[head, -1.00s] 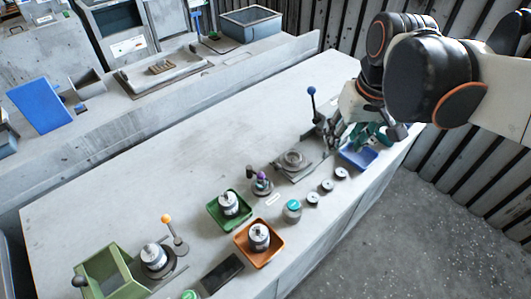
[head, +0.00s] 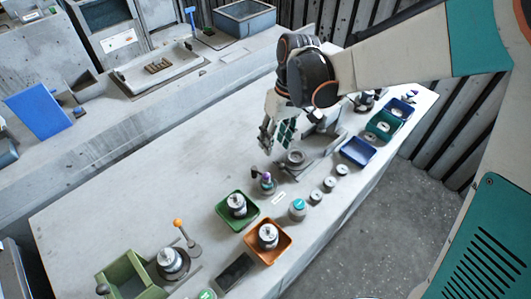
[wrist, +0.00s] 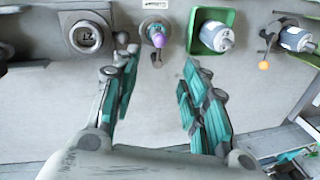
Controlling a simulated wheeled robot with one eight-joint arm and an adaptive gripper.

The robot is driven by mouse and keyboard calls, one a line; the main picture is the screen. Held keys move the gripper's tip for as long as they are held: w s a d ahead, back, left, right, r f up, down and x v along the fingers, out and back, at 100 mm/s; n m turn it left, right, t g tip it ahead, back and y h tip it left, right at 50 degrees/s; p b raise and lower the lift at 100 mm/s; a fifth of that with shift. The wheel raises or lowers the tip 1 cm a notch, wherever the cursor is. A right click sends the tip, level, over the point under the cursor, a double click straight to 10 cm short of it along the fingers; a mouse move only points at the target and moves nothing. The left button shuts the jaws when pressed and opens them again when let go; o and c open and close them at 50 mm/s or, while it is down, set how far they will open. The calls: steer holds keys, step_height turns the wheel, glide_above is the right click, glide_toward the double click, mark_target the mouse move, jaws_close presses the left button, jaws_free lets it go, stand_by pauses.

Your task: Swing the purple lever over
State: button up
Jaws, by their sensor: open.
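The purple lever (head: 267,176) is a short purple-topped handle on a small round grey base, standing on the bench left of the grey fixture. In the wrist view the purple lever (wrist: 158,39) shows at the top, beyond and between the fingertips. My gripper (head: 276,143) is open and empty above the bench, behind the lever and apart from it. In the wrist view my gripper's fingers (wrist: 157,68) are spread wide with bare bench between them.
A green tray (head: 221,211) and an orange tray (head: 249,250) hold metal cylinders near the lever. A grey fixture (head: 306,172) stands to its right. An orange-knobbed lever (head: 178,223) stands further left.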

mark_target(267, 173)
steer(key=f+b, duration=0.1)
steer(key=f, duration=0.3)
steer(key=s+a+f+b, duration=0.1)
steer(key=f, duration=0.4)
steer(key=a+f+b, duration=0.1)
steer(key=f, duration=0.3)
steer(key=shift+s+f, duration=0.2)
steer(key=shift+s, duration=0.15)
steer(key=shift+c, duration=0.6)
jaws_close()
